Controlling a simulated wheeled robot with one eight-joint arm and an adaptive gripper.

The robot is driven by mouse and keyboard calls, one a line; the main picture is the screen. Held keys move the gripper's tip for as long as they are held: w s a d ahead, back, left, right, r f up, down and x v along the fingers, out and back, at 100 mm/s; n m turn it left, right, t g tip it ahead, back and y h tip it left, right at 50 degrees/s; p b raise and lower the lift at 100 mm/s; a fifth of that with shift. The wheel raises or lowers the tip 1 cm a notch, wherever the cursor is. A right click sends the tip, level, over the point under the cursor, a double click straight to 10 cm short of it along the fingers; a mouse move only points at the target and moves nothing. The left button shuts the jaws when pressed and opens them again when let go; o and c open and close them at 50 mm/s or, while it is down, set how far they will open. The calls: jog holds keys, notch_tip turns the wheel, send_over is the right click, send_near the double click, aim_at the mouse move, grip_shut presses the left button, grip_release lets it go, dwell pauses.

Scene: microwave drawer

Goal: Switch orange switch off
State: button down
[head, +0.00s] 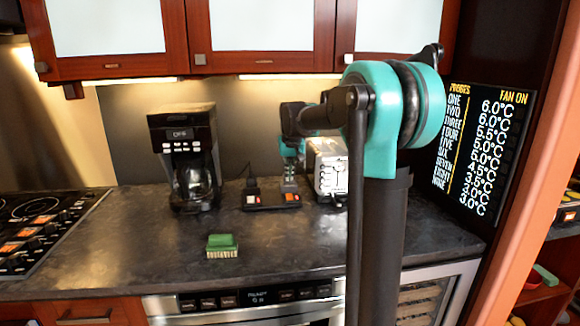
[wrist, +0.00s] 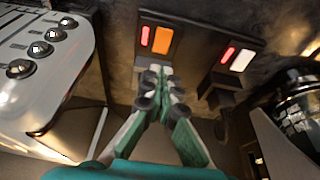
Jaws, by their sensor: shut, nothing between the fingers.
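The orange switch (wrist: 163,40) sits on a dark switch box in the wrist view, with a lit red strip beside it. In the head view the orange switch (head: 292,197) is on the right part of the box (head: 270,206), on the counter. A white switch (wrist: 242,60) with its own red strip is beside it; it also shows in the head view (head: 251,199). My gripper (wrist: 154,78) is shut and empty, its tips close to the orange switch's near edge. I cannot tell whether they touch. In the head view my gripper (head: 289,183) is just above and behind the orange switch.
A toaster (head: 328,170) stands close on the right of the box, partly behind my arm. A coffee maker (head: 185,155) stands on the left. A green brush or sponge (head: 222,243) lies in front. The counter front is otherwise mostly clear; a cooktop (head: 40,225) is far left.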

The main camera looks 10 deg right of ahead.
aim_at(288, 195)
jog(key=x, duration=0.6)
jog(key=shift+s+f, duration=0.35)
jog(key=shift+f, duration=0.05)
jog(key=shift+w+f, duration=0.2)
jog(key=shift+f, duration=0.1)
jog(key=shift+s, duration=0.15)
jog(key=shift+s, duration=0.75)
jog(key=shift+r, duration=0.2)
